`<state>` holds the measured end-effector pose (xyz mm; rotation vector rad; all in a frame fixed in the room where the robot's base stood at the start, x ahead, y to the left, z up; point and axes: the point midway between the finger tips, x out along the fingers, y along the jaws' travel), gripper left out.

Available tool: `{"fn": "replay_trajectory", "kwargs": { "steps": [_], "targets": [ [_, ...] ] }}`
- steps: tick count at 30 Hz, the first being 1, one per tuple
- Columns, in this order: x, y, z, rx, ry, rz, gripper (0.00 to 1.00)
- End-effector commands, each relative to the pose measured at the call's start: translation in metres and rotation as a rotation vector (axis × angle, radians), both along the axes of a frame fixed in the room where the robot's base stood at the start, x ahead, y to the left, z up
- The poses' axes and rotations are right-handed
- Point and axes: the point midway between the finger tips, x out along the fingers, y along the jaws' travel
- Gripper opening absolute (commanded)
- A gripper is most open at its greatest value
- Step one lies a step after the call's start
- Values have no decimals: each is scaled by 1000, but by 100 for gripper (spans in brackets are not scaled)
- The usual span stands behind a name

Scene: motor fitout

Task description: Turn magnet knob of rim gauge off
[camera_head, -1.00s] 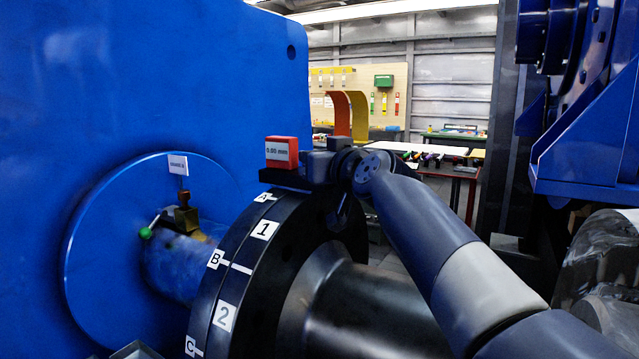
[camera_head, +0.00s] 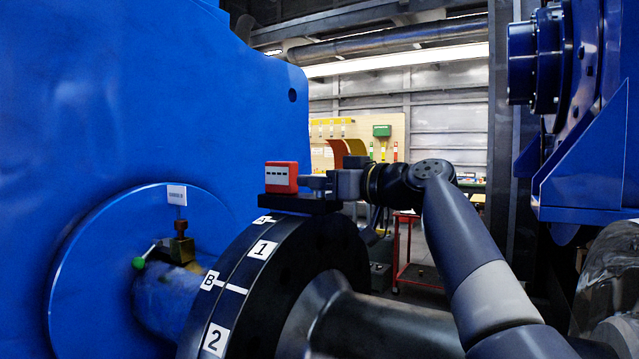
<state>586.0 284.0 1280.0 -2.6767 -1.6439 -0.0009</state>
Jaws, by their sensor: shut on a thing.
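The rim gauge (camera_head: 281,178) is a red box with a pale display showing dashes. It sits on a black base (camera_head: 292,203) on top of the dark coupling rim. My gripper (camera_head: 320,184) comes in from the right, level with the gauge, with its fingers just right of the red box and above the base. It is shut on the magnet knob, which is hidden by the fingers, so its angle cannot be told.
The black coupling flange (camera_head: 345,240) with number and letter labels lies below my gripper. Blue machinery (camera_head: 590,150) stands at right.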

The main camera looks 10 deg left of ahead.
Motion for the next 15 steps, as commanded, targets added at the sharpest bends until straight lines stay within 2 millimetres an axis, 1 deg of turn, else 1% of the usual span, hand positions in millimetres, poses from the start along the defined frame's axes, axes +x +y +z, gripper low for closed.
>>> {"fn": "replay_trajectory", "kwargs": {
  "steps": [1,9,15],
  "targets": [
    [4,-1,0,-4,7,43,12],
    [4,-1,5,-3,7,297,12],
    [3,0,6,-2,6,451,12]
  ]
}}
